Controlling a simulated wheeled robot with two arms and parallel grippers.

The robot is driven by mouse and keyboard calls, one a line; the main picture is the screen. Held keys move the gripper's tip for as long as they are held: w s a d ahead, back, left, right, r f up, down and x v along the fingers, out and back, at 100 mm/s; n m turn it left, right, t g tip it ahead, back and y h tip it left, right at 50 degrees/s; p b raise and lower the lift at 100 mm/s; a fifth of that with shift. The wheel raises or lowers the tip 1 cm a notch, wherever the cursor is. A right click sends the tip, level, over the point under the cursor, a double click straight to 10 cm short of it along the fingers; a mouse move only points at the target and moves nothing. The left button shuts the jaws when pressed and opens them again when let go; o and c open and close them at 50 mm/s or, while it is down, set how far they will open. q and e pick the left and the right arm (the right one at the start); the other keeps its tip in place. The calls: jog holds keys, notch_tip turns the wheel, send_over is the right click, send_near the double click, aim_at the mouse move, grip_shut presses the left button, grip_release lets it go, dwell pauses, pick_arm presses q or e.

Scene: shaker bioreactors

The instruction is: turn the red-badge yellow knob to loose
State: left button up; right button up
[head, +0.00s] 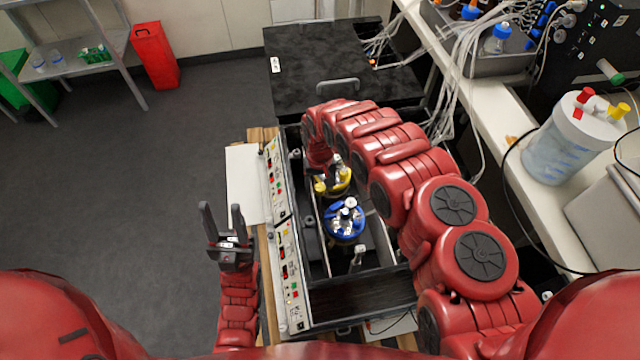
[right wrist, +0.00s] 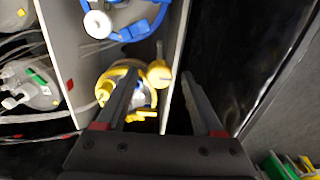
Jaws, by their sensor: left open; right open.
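A yellow-topped vessel (head: 338,181) stands in the open shaker box, behind a blue-topped vessel (head: 345,220). In the right wrist view the yellow top (right wrist: 118,72) carries a round yellow knob (right wrist: 160,72). My right gripper (right wrist: 160,80) is open, its fingertips either side of this knob in the picture; I cannot tell whether they touch it. In the head view my right arm covers part of the box and its fingers are hard to make out. I cannot clearly see a red badge on the knob. My left gripper (head: 222,222) is open and empty, left of the box.
Control panels (head: 287,265) line the box's left side. A bench (head: 500,130) with a large bottle (head: 562,145) stands at right.

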notch_tip(320, 180, up, 17)
jog(key=p, duration=0.6)
dwell(0.4)
